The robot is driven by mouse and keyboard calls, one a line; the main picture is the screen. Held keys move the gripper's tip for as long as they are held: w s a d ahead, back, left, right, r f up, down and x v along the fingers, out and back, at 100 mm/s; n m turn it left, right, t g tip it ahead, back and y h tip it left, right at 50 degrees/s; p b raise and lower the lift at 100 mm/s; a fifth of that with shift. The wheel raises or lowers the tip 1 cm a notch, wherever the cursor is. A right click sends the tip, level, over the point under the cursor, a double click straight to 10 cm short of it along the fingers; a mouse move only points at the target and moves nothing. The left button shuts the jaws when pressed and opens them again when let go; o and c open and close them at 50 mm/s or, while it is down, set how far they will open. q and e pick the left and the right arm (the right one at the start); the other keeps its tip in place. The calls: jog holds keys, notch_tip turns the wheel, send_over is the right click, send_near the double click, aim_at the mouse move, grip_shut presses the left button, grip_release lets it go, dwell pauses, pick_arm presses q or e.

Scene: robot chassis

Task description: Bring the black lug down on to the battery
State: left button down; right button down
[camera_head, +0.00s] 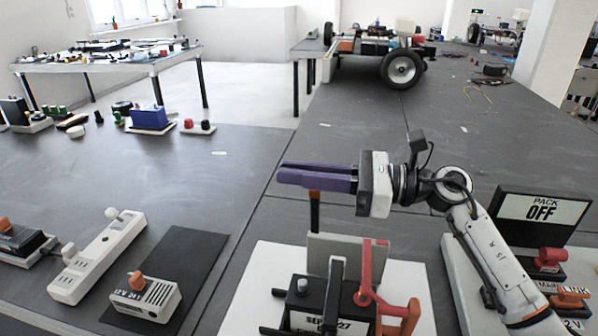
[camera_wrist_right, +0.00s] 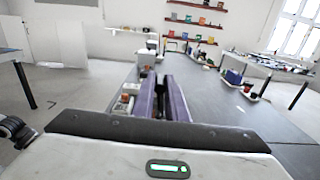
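The battery (camera_head: 318,303) is a black box with a white label on a pale board at the bottom centre of the head view. An upright black lug piece (camera_head: 333,285) stands at its front, and a red lever (camera_head: 365,268) is to its right. My right gripper (camera_head: 283,173) has purple fingers pointing left above and behind the battery. A narrow gap shows between the fingers in the right wrist view (camera_wrist_right: 162,90). My left gripper is out of view.
A sign reading "PACK OFF" (camera_head: 540,212) stands at right above red and orange switches (camera_head: 550,258). A white power strip (camera_head: 98,257) and a small orange-knobbed box (camera_head: 146,298) on a dark mat are at left.

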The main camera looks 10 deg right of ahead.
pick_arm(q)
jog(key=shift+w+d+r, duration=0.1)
pick_arm(e)
jog(key=shift+s+f, duration=0.1)
